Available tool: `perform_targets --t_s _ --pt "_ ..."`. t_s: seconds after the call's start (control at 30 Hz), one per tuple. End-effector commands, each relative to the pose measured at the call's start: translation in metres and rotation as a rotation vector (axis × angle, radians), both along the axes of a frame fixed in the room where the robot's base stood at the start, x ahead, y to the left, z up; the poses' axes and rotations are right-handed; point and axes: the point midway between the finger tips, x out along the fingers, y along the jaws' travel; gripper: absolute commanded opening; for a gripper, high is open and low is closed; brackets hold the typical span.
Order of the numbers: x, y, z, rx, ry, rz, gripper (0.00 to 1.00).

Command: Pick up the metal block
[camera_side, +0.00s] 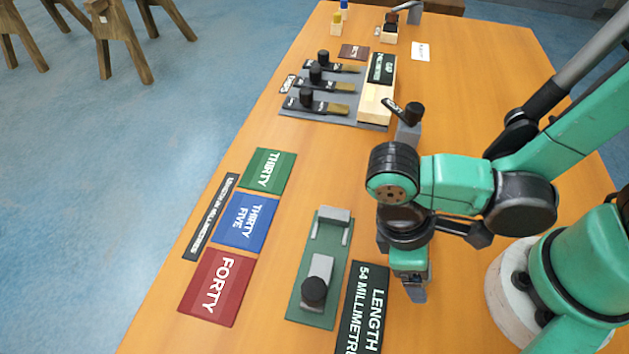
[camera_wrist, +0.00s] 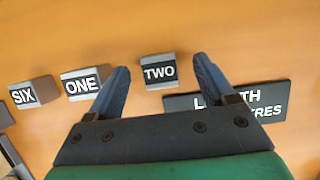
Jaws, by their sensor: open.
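Three small metal-grey blocks with black-and-white labels show in the wrist view: SIX (camera_wrist: 33,92) at the left, ONE (camera_wrist: 83,83) beside it, and TWO (camera_wrist: 159,71) near the middle. I cannot tell which one the task means. My gripper (camera_wrist: 161,64) is open, its two blue fingers spread to either side of the TWO block, with no visible contact; the ONE block is just left of the left finger. In the side view my gripper (camera_side: 415,290) points down over the table, right of the length sign. The blocks cannot be made out there.
A black length sign (camera_side: 362,310) lies near my gripper. Left of it is a green fixture (camera_side: 325,255) with a black knob. Green, blue and red number plates lie further left. A clamp board (camera_side: 335,105) stands further back. Bare orange table lies between them.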

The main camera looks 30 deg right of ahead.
Motion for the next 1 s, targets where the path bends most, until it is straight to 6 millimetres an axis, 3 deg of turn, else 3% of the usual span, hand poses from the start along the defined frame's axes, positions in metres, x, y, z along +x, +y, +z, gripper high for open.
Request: perform_targets --t_s 0.3,0.57,1.0 --pt "-0.0005 -0.0005 -0.0013 0.000 0.000 0.000 0.73" --pt "-0.0005 -0.0005 -0.0012 0.001 -0.001 0.000 0.00" --pt "-0.0003 -0.0003 0.0017 0.000 0.000 0.000 0.00"
